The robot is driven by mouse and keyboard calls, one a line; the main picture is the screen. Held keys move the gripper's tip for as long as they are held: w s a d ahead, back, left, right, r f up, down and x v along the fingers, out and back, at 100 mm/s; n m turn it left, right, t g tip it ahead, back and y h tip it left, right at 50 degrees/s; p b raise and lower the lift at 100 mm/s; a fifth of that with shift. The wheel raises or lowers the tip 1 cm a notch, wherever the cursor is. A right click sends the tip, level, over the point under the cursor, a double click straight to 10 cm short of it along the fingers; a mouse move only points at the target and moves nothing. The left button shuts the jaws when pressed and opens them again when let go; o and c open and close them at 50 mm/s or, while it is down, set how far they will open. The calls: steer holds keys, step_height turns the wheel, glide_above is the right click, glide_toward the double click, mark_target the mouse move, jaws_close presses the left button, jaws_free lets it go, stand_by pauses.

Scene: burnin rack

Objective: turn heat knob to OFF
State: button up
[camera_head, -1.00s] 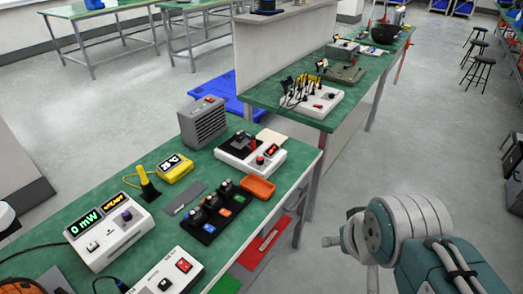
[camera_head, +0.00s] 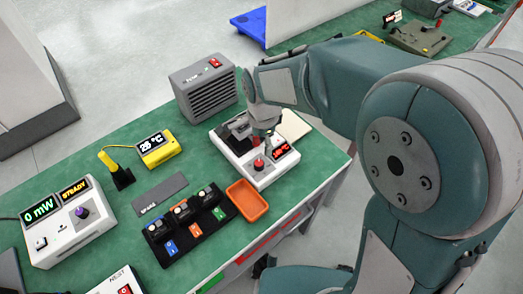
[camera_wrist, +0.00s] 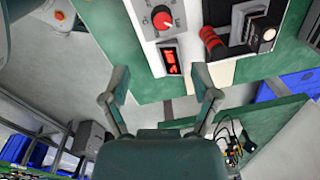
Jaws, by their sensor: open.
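The heat knob (camera_wrist: 163,20) is a round red knob with a pale pointer line, on a white panel with dial marks around it. It also shows in the head view (camera_head: 259,165), on the front of the white heater unit (camera_head: 268,179). A red lit display (camera_wrist: 171,56) sits beside the knob. The exact setting is too small to read. My gripper (camera_wrist: 160,88) is open and empty, its two fingers spread apart. In the head view my gripper (camera_head: 258,130) hangs over the heater unit, close to the knob, partly hiding the unit's black plate.
A red ribbed handle (camera_wrist: 211,40) stands close beside the knob. A grey vented box (camera_head: 206,88) is behind the unit. An orange tray (camera_head: 247,200) and a black holder with several modules (camera_head: 189,226) lie in front. A yellow meter (camera_head: 159,147) is further left.

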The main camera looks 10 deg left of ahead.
mark_target(259, 163)
steer(key=f, duration=1)
steer(key=shift+w+a+f, duration=0.2)
steer(key=shift+a, duration=0.2)
steer(key=shift+a+f, duration=0.15)
steer(key=shift+f, duration=0.4)
jaws_close()
